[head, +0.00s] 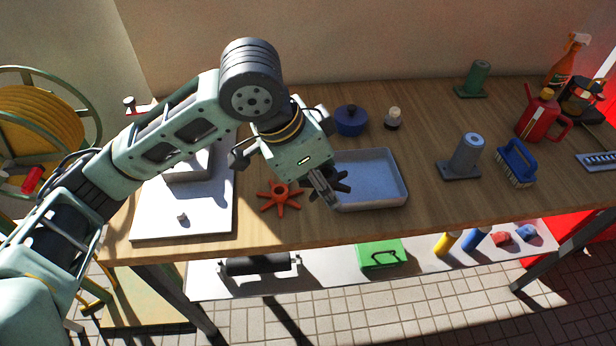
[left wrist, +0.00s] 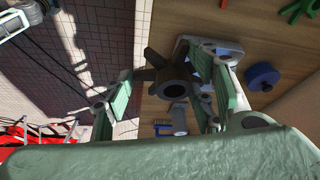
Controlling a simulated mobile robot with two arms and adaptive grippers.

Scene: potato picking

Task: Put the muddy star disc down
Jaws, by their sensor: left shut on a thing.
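The muddy star disc (head: 343,182) is dark brown with several stubby arms. My left gripper (head: 325,188) is shut on it, at the left edge of the grey-blue tray (head: 404,190) in the head view. The gripper covers part of the disc there. In the left wrist view the disc (left wrist: 172,76) shows its round hub between my two green fingers. I cannot tell whether it touches the tray or hangs above it. The visible tray floor is empty. An orange-red star disc (head: 280,197) lies on the table just left of my gripper. My right gripper is not in view.
A blue pot (head: 350,121) and a small dark-and-white object (head: 393,119) stand behind the tray. A grey peg stand (head: 465,158) and a blue brush (head: 515,164) are to its right. A white board (head: 160,222) lies at the left. The wooden table (head: 440,215) is clear in front right.

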